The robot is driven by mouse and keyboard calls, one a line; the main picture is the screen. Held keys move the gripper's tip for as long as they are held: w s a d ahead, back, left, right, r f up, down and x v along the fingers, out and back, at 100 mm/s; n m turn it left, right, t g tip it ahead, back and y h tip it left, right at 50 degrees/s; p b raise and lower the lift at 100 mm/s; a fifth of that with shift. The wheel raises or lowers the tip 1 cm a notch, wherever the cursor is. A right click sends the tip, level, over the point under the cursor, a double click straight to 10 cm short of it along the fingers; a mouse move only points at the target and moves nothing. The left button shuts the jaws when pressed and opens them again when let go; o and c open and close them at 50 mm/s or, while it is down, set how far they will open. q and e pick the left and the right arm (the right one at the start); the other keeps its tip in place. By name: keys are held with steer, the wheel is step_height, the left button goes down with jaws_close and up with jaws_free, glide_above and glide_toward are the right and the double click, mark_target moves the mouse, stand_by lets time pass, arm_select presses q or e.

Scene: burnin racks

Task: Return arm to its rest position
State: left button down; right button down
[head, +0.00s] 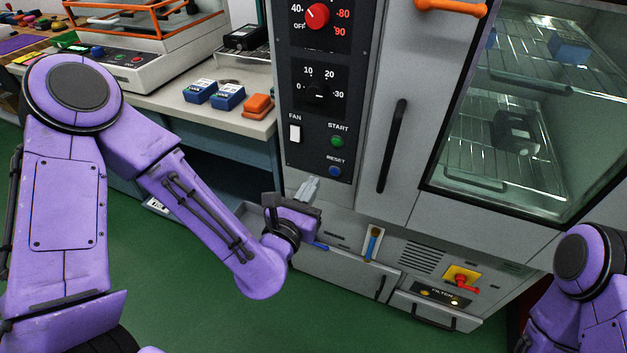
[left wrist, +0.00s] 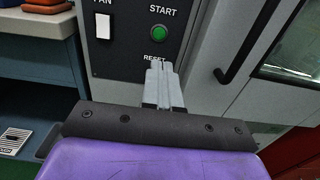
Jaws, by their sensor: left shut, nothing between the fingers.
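My left gripper (head: 308,188) is shut and empty in front of the grey oven cabinet, just below and left of the blue RESET button (head: 335,171). In the left wrist view its closed fingers (left wrist: 162,82) point up at the control panel and cover the RESET button. The green START button (left wrist: 159,33) shows above the fingertips. I cannot tell whether the fingertips touch the panel. My left arm (head: 200,205) reaches from the left side, bent at the elbow. Part of my right arm (head: 590,280) shows at the lower right; its gripper is out of the frame.
The cabinet has a dark door handle (head: 392,146) and a glass door (head: 520,110) with wire shelves behind it. A red-and-yellow switch (head: 462,279) sits low. A workbench (head: 190,110) with blue boxes (head: 228,97) and an orange block (head: 258,106) stands left. Green floor is clear.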

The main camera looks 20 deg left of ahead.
arm_select(q)
steer(key=s+a+f+m+g+p, duration=0.1)
steer(key=s+f+m+g, duration=0.15)
steer(key=f+m, duration=0.5)
steer(key=s+a+f+m+g+p, duration=0.2)
steer(key=f+m+g, duration=0.25)
steer(key=m, duration=0.65)
steer(key=s+a+f+m+g+y+p, duration=0.2)
steer(key=s+a+f+m+g, duration=0.2)
steer(key=s, duration=0.6)
steer(key=s+a+f+m+g+y+p, duration=0.2)
steer(key=s+a+f+m, duration=0.4)
steer(key=s, duration=0.5)
steer(key=shift+s+a+f+g+y+p, duration=0.15)
steer(key=shift+a+f+g+y+p, duration=0.25)
steer(key=shift+a+g+p, duration=0.45)
steer(key=shift+d+f, duration=0.1)
